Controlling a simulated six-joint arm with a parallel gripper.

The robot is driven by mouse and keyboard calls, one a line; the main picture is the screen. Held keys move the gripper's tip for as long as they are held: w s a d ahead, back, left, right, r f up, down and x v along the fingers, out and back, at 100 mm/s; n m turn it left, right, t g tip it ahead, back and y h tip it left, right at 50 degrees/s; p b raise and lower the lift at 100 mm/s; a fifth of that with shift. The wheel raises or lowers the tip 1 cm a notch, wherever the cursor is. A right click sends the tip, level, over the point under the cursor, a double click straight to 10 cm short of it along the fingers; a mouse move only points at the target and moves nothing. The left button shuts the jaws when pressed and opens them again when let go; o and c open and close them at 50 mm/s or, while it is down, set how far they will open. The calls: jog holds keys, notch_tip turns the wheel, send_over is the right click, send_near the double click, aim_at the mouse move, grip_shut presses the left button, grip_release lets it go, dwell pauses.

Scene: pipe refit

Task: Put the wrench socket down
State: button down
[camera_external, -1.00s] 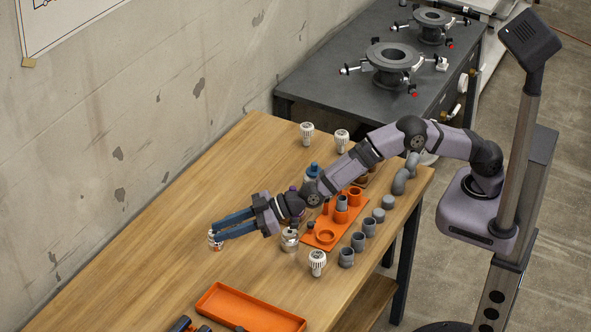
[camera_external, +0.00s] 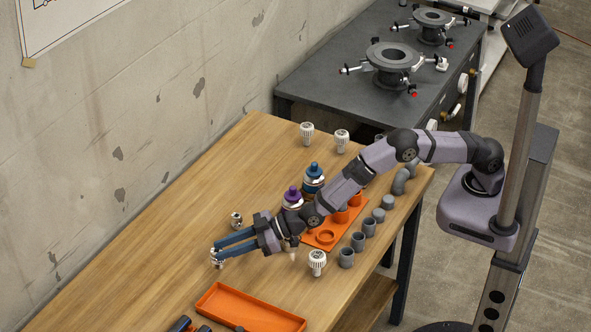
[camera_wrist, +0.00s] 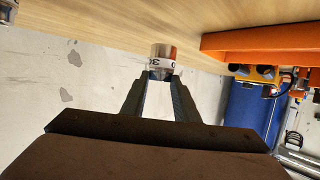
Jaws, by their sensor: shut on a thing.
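My gripper (camera_external: 217,250) is low at the left of the wooden workbench, its long blue fingers pointing left. It is shut on the wrench socket (camera_external: 217,261), a small silver and white piece at the fingertips. In the wrist view my gripper (camera_wrist: 160,82) has the socket (camera_wrist: 163,57) between its tips; dark marks, seemingly a number, show on its pale side. Whether the socket touches the benchtop cannot be told.
An orange tray (camera_external: 250,309) lies right of and nearer than the gripper. Behind the fingers stands a small silver fitting (camera_external: 236,220). A white radiator head (camera_external: 317,261), grey pipe pieces (camera_external: 358,241) and an orange holder (camera_external: 326,237) are to the right. The bench's left side is clear.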

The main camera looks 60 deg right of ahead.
jog(key=shift+f, duration=1.5)
jog(key=shift+f, duration=0.25)
jog(key=c, duration=1.4)
grip_release()
jog(key=shift+r+p, duration=0.3)
jog(key=shift+b+v, duration=0.8)
jog(key=shift+v, duration=5.15)
jog(key=shift+o, duration=1.1)
